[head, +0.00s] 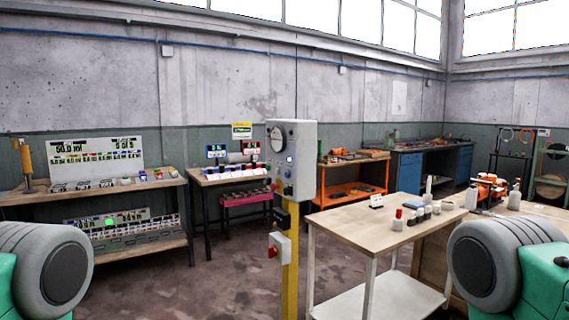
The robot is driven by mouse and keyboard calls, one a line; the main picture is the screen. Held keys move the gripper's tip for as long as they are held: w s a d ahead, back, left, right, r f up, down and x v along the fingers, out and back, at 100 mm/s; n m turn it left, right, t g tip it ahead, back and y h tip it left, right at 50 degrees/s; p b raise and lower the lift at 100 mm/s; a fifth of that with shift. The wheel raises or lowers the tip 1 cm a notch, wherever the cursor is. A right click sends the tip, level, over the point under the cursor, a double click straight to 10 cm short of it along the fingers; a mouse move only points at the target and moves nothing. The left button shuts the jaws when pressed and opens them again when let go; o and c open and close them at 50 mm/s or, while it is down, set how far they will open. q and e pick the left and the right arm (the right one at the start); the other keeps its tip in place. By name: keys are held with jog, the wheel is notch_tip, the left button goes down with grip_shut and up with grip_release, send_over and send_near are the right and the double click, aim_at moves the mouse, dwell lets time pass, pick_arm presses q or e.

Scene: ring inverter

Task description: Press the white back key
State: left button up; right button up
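A grey control box (304,150) stands upright on a yellow post (290,285) in the middle of the head view. Its face is turned to the left and seen at a slant. It carries a round dial (277,139), a small bright bluish-white button (289,160) and several smaller controls below. They are too small for me to tell which one is the white back key. Neither gripper is in view; only grey and green parts of my own arms show at the lower left and lower right corners.
A smaller box (281,250) with a red switch sits lower on the post. A wooden-topped table (350,222) with bottles stands right of it. Workbenches (110,188) with displays and small parts line the left wall. The floor (230,280) left of the post is clear.

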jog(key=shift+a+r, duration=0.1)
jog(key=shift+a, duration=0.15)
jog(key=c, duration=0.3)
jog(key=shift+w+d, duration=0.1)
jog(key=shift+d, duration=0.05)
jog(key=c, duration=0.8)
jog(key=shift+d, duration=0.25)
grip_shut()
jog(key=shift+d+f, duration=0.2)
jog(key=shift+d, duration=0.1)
